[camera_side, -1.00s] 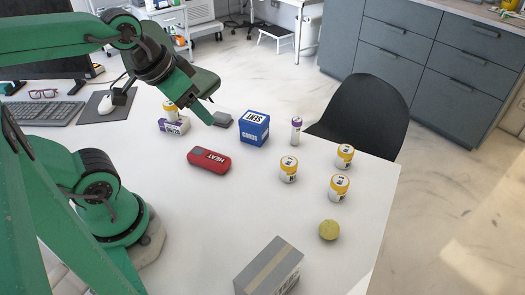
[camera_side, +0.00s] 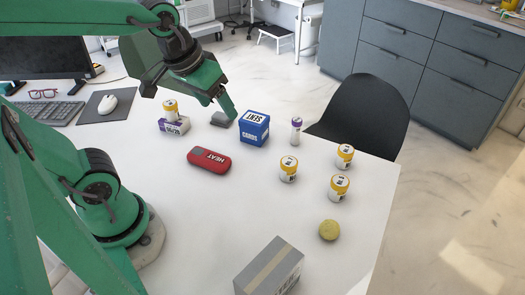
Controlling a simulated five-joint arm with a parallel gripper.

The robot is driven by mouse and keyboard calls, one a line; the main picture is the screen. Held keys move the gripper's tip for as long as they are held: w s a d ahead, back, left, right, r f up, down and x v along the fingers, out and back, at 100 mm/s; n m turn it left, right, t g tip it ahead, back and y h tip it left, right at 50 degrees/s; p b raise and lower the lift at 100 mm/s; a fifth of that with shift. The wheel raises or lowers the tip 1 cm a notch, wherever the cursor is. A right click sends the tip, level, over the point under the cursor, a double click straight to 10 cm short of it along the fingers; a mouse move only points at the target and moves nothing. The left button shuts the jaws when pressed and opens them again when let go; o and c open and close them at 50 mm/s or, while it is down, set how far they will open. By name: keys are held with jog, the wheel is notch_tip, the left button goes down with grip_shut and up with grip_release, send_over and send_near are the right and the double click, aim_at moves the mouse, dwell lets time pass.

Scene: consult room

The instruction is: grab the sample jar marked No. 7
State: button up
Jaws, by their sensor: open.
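Several white sample jars with yellow lids are on the white table. One jar (camera_side: 170,110) stands on a small purple-and-white box (camera_side: 173,126) at the left. The others stand at the right: a nearer-middle jar (camera_side: 289,169), a far jar (camera_side: 345,157) and a jar closer to the front edge (camera_side: 339,188). Their labels are too small to read, so I cannot tell which is No. 7. My gripper (camera_side: 190,102) is open and empty, above the back of the table. It hangs near the jar on the box and touches no jar that I can see.
A blue box (camera_side: 255,128), a dark grey block (camera_side: 221,119) and a purple-capped vial (camera_side: 296,131) stand along the back. A red case (camera_side: 209,160) lies mid-table. A yellow-green ball (camera_side: 329,230) and a grey carton (camera_side: 268,269) are in front. The table's front middle is clear.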

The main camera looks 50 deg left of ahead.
jog(key=w+d+f+n+g, duration=0.25)
jog(key=w+f+n, duration=0.2)
jog(key=w, duration=0.45)
jog(key=n+g, duration=0.2)
jog(key=n, duration=0.2)
send_over(289, 161)
notch_tip(289, 161, down, 10)
jog(key=shift+s+f, duration=0.15)
jog(key=shift+f, duration=0.05)
jog(key=shift+d+f, duration=0.1)
jog(key=shift+f, duration=0.25)
jog(key=shift+f, duration=1.3)
jog(key=shift+f, duration=2.6)
